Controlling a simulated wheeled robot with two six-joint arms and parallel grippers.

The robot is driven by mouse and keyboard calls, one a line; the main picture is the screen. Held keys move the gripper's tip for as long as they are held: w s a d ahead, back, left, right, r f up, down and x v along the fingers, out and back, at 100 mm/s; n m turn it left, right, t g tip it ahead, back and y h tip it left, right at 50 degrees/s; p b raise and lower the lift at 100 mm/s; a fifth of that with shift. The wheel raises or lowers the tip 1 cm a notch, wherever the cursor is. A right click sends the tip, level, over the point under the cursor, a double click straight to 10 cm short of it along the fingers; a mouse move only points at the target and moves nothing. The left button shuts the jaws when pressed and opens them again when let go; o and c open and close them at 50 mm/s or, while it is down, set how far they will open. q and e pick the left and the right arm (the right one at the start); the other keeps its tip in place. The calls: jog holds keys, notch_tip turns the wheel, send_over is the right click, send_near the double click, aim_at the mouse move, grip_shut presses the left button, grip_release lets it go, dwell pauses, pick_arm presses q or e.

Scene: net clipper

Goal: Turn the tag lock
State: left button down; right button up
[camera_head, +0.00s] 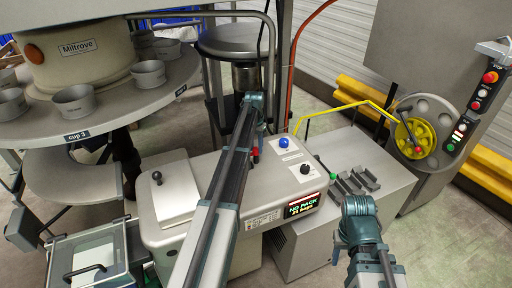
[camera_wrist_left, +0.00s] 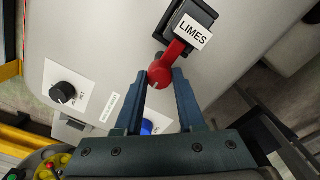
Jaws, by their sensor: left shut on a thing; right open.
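The tag lock shows in the left wrist view as a black base (camera_wrist_left: 201,13) with a red lever (camera_wrist_left: 175,50) ending in a round red knob (camera_wrist_left: 160,77). My left gripper (camera_wrist_left: 167,80) is shut on the red knob, one finger on each side. In the head view a small red part (camera_head: 255,153) shows at my left gripper (camera_head: 258,148); my arm hides most of the lock. My right gripper (camera_head: 338,250) is open and empty, in front of the machine's right side.
The clipper machine (camera_head: 290,168) has a blue button (camera_head: 284,142), a black knob (camera_head: 305,168) and a display reading NO PACK (camera_head: 303,205). A round table with cups (camera_head: 72,101) stands at left. A yellow handwheel (camera_head: 413,137) is at right. A clear-lidded bin (camera_head: 92,258) sits lower left.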

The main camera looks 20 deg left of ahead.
aim_at(255, 148)
pick_arm(q)
jog(key=c, duration=0.5)
grip_release()
jog(key=r+p, duration=1.3)
jog(key=p, duration=0.1)
jog(key=shift+a+r, duration=0.25)
jog(key=shift+r, duration=0.15)
jog(key=s+d+f+m+b, duration=0.1)
jog(key=s+d+f+b, duration=0.3)
jog(key=s+d, duration=0.45)
jog(key=s+d+f+b, duration=0.4)
jog(key=s+d+b, duration=0.1)
jog(key=d, duration=0.6)
jog(key=s+d+f+b, duration=0.2)
jog(key=s+d, duration=0.2)
jog(key=s, duration=0.3)
jog(key=s+d+f+m+y+b, duration=0.1)
jog(key=s+d+f+b, duration=0.2)
jog(key=s, duration=0.4)
jog(key=s+d+f+m+b, duration=0.1)
jog(key=s+d+f+b, duration=0.1)
jog(key=s+d, duration=0.3)
jog(key=shift+s+d+f+y, duration=0.15)
jog(key=shift+s+f, duration=0.15)
jog(key=shift+s, duration=0.2)
jog(key=shift+s+f+y, duration=0.15)
jog(key=shift+s+f, duration=0.1)
jog(key=shift+s, duration=0.25)
